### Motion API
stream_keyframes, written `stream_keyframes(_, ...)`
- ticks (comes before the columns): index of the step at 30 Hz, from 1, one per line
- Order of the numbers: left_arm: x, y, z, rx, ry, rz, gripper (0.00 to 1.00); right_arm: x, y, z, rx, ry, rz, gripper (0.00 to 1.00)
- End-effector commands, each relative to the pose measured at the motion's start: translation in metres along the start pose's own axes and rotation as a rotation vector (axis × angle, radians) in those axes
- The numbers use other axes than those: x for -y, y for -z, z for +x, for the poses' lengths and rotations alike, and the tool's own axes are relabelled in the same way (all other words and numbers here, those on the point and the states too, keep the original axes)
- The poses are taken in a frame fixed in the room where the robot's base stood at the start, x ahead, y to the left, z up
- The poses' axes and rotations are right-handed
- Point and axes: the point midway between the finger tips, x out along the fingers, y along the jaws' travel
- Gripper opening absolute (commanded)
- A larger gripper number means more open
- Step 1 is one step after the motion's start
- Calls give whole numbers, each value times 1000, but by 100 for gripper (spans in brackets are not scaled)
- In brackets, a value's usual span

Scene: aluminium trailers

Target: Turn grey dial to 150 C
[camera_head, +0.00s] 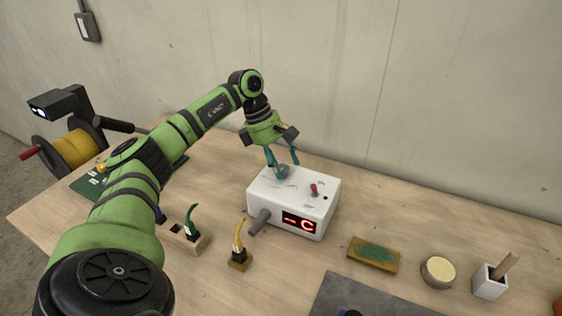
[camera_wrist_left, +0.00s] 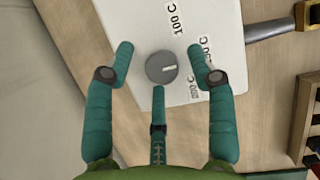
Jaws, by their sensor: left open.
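The white station box (camera_head: 265,197) stands on the wooden table, with a red display (camera_head: 299,222) reading dashes and a C. The grey dial (camera_head: 284,171) is on its top. In the wrist view the round dial (camera_wrist_left: 161,67) has a short white mark pointing right. A "100 C" label (camera_wrist_left: 176,17) is readable; other labels beside it are partly hidden by a finger. My left gripper (camera_head: 283,163) is open, its teal fingers spread around the dial with visible gaps in the wrist view (camera_wrist_left: 158,52). My right gripper is out of view.
A red switch (camera_head: 314,189) stands near the dial. A yellow spool (camera_head: 76,148) is at left.

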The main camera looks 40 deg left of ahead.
Motion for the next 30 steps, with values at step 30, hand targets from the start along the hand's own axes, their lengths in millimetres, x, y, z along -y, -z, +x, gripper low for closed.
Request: stream_keyframes(30,0,-2,-120,-1,-1,1,56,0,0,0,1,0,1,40)
